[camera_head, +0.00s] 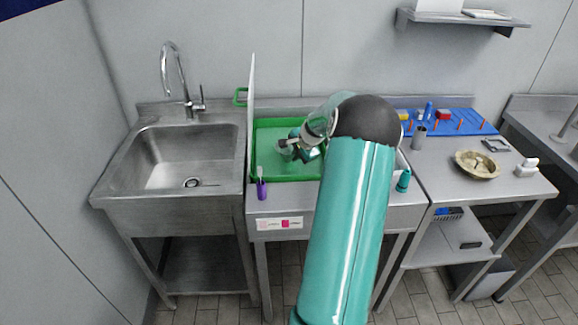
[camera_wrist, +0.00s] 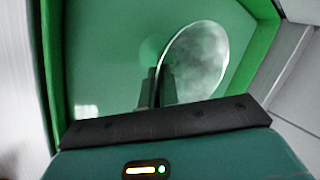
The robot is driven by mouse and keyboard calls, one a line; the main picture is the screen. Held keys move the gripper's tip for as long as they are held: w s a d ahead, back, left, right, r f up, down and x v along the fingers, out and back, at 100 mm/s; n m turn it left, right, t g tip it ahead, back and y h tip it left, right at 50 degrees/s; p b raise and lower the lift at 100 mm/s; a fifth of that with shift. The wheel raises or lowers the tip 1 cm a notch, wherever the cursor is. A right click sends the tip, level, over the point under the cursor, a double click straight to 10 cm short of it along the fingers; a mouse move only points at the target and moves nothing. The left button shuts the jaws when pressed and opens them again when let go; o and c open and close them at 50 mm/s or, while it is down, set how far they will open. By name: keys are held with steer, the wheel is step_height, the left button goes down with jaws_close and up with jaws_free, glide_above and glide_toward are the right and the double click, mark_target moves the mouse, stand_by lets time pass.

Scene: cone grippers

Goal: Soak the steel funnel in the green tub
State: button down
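The green tub (camera_head: 262,170) stands on the steel counter right of the sink, and its green walls fill much of the wrist view (camera_wrist: 268,45). The steel funnel (camera_wrist: 197,62) shows as a shiny round mouth inside the tub's outline. In the head view the funnel (camera_head: 285,152) is a small grey shape over the tub. My gripper (camera_wrist: 155,82) has its fingers close together at the left edge of the funnel's rim, and looks shut on it. My gripper (camera_head: 296,148) in the head view is partly hidden by my arm. I cannot tell how high the funnel is above the tub floor.
A pale upright panel (camera_head: 251,120) stands between sink (camera_head: 190,160) and tub. A purple bottle (camera_head: 262,188) stands at the counter's front edge. To the right are a teal item (camera_head: 403,181), a grey cylinder (camera_head: 419,137), a blue mat (camera_head: 470,123) and a bowl (camera_head: 476,174).

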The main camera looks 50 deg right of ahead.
step_height(320, 180, up, 11)
steer(key=shift+f, duration=0.2)
stand_by(1.0)
stand_by(0.9)
step_height(320, 180, up, 4)
stand_by(0.5)
